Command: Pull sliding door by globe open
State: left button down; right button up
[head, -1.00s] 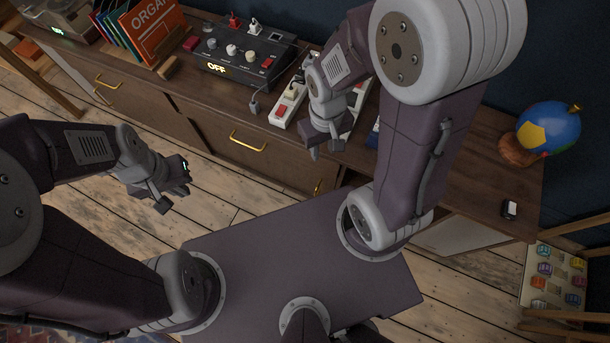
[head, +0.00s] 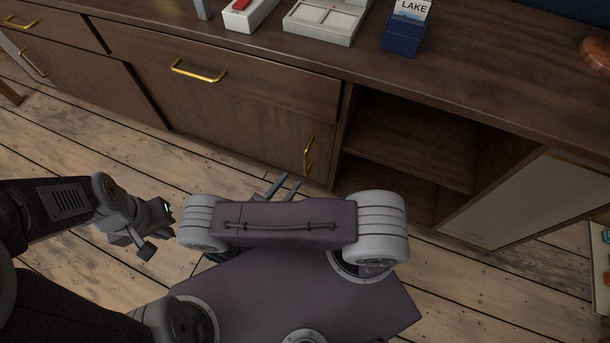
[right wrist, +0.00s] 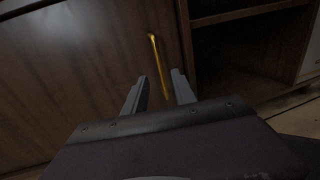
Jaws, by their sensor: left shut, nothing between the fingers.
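A brown cabinet door (head: 235,125) has a vertical gold handle (head: 308,155) near its right edge; the handle also shows in the right wrist view (right wrist: 156,62). Open shelves lie right of it. My right gripper (head: 279,187) is low in front of the door, partly hidden behind my arm. In the right wrist view it is open (right wrist: 159,88), with the handle's lower end between the fingers in the picture; contact cannot be told. My left gripper (head: 160,230) is shut and empty over the floor. Only the globe's brown base (head: 597,52) shows, at the right edge.
A pale panel (head: 530,195) closes the cabinet's right part beside the open shelves (head: 410,145). A drawer with a gold handle (head: 198,72) is at upper left. A blue card box (head: 403,35) and a white tray (head: 325,20) stand on top. Wooden floor lies in front.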

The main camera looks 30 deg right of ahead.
aim_at(305, 164)
jog(key=b+x, duration=0.3)
jog(key=x, duration=0.5)
jog(key=shift+f, duration=0.15)
jog(key=shift+w+d, duration=0.3)
jog(key=shift+d, duration=0.15)
grip_shut()
dwell(0.8)
